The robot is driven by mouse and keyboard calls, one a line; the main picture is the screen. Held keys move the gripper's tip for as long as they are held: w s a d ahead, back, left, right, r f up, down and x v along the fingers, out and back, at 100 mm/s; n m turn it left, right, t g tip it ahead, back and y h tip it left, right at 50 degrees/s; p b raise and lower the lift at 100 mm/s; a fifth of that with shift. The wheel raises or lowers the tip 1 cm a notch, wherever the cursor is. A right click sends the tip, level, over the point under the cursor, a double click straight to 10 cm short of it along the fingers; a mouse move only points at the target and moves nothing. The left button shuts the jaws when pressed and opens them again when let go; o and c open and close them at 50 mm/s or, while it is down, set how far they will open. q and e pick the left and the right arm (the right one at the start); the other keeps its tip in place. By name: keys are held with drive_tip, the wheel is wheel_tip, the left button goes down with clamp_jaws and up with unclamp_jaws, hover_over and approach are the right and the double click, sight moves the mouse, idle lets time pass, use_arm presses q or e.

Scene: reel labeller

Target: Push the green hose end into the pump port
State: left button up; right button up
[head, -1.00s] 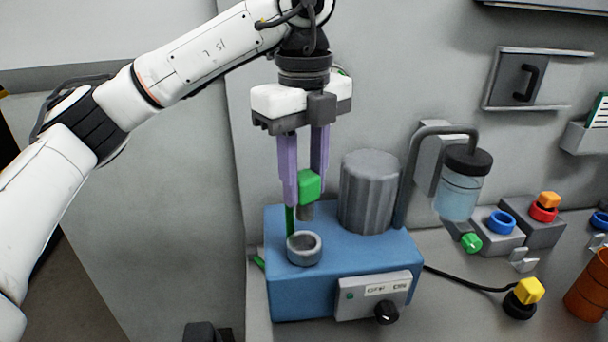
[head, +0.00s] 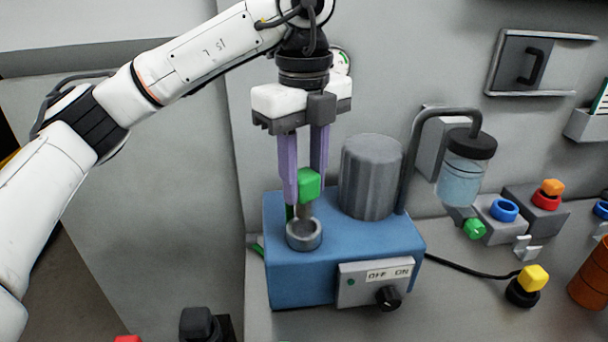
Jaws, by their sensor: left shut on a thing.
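The blue pump (head: 290,279) stands on the bench with a grey ring-shaped port (head: 304,241) on its top left. My left gripper (head: 306,191) points down above the port, its purple fingers shut on the green hose end (head: 309,184). The grey tip of the hose end reaches down to the port's opening; I cannot tell how far inside it is. A bit of green hose shows behind the fingers and at the pump's left side. My right gripper is not in view.
A grey ribbed motor cylinder (head: 370,178) stands on the pump right of the gripper. The pump front has an OFF/ON panel with a black knob (head: 388,298). A bent pipe with a clear jar (head: 462,174) rises behind. Coloured connectors and an orange cup (head: 590,275) are at right.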

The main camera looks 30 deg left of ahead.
sight(304, 209)
use_arm(q)
drive_tip(key=shift+f+b, duration=1.7)
drive_tip(key=shift+f, duration=0.8)
drive_tip(key=shift+f, duration=0.4)
idle(0.4)
drive_tip(key=o, duration=1.2)
wheel_tip(304, 209, up, 10)
drive_tip(key=shift+f+p, duration=0.2)
drive_tip(key=shift+p, duration=0.65)
drive_tip(key=shift+r, duration=0.35)
